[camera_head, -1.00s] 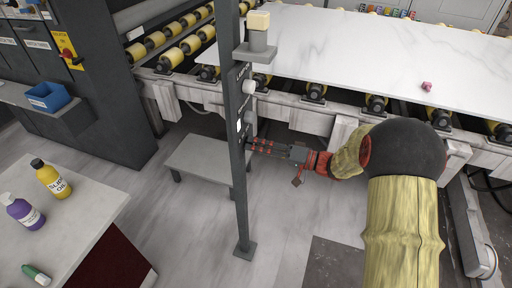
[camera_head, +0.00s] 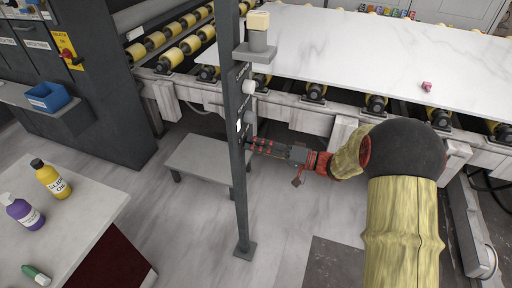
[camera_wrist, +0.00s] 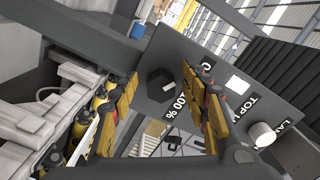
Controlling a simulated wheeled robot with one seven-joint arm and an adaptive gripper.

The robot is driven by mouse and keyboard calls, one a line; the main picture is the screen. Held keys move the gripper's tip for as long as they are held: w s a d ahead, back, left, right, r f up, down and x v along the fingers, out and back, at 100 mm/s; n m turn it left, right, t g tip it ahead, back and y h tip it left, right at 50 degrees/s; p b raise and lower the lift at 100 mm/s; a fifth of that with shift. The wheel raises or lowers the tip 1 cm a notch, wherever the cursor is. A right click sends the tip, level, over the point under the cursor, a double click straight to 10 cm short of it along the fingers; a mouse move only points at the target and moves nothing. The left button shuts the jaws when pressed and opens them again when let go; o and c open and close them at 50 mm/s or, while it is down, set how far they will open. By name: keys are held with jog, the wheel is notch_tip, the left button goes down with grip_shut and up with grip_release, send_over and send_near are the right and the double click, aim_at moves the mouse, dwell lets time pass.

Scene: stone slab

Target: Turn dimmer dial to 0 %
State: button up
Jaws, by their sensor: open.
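The dimmer dial (camera_wrist: 160,85) is a dark knob with a short white mark on the right part of its face, in the middle of the wrist view. It sits on a dark panel (camera_wrist: 215,55). White lettering reading "100 %" lies below and right of the dial, partly covered by a finger. My gripper (camera_wrist: 168,98) is open, with its yellow-padded fingers on either side of the dial. Contact with it cannot be told. In the head view my gripper (camera_head: 250,143) reaches the grey post (camera_head: 241,180) from the right; the dial is hidden there.
A white round knob (camera_wrist: 262,135) and a white square (camera_wrist: 237,84) are on the same panel. A low grey bench (camera_head: 200,156) stands behind the post. The marble slab (camera_head: 370,50) lies on rollers.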

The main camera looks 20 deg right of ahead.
jog(key=shift+d, duration=0.1)
jog(key=v, duration=1.2)
